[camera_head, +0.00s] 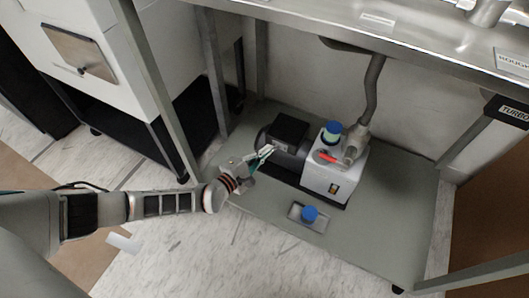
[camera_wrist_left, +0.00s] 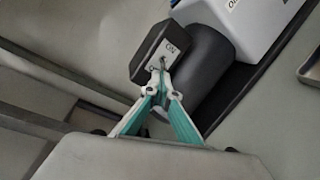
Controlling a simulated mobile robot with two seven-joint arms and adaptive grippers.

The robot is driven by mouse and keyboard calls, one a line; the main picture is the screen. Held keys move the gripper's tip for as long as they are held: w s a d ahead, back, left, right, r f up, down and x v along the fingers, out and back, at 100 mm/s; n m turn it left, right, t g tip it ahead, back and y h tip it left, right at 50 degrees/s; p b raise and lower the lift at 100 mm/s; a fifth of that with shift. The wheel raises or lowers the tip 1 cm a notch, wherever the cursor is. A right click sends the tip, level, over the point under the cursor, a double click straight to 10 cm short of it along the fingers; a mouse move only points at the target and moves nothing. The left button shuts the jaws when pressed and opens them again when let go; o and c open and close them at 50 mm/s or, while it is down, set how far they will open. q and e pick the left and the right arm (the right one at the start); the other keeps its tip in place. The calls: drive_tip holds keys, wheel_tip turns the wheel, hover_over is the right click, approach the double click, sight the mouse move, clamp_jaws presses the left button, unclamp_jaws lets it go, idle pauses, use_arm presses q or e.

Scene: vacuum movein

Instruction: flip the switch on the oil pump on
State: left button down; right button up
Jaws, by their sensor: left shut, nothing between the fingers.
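The oil pump stands on the low grey shelf; its white body (camera_head: 322,183) is on the right and its dark motor (camera_head: 290,160) on the left. A black switch box (camera_head: 288,131) sits on top of the motor. In the left wrist view the box (camera_wrist_left: 150,48) carries a small toggle switch (camera_wrist_left: 162,63) with an ON label, upside down in this view. My left gripper (camera_head: 268,151) is shut and empty. Its fingertips (camera_wrist_left: 161,75) are right at the switch face; I cannot tell if they touch the toggle. The tips partly hide the toggle and its position is unclear. My right gripper is not in view.
A metal pipe (camera_head: 371,95) rises from the pump to the steel bench top (camera_head: 410,32) above. Table legs (camera_head: 160,90) and a white cabinet (camera_head: 75,50) stand left.

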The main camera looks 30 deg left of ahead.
use_arm(q)
drive_tip(key=shift+d+r+n+y, duration=0.1)
drive_tip(key=shift+n+y, duration=0.2)
drive_tip(key=shift+y, duration=0.1)
drive_tip(key=shift+s+n+y+p, duration=0.1)
drive_tip(key=shift+n+y+p, duration=0.3)
drive_tip(key=shift+y, duration=0.1)
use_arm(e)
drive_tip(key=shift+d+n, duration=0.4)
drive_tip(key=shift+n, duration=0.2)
use_arm(q)
drive_tip(key=shift+s+d+n+t+y+p, duration=0.15)
drive_tip(key=shift+n+t+y+p, duration=0.15)
drive_tip(key=shift+n+y, duration=0.45)
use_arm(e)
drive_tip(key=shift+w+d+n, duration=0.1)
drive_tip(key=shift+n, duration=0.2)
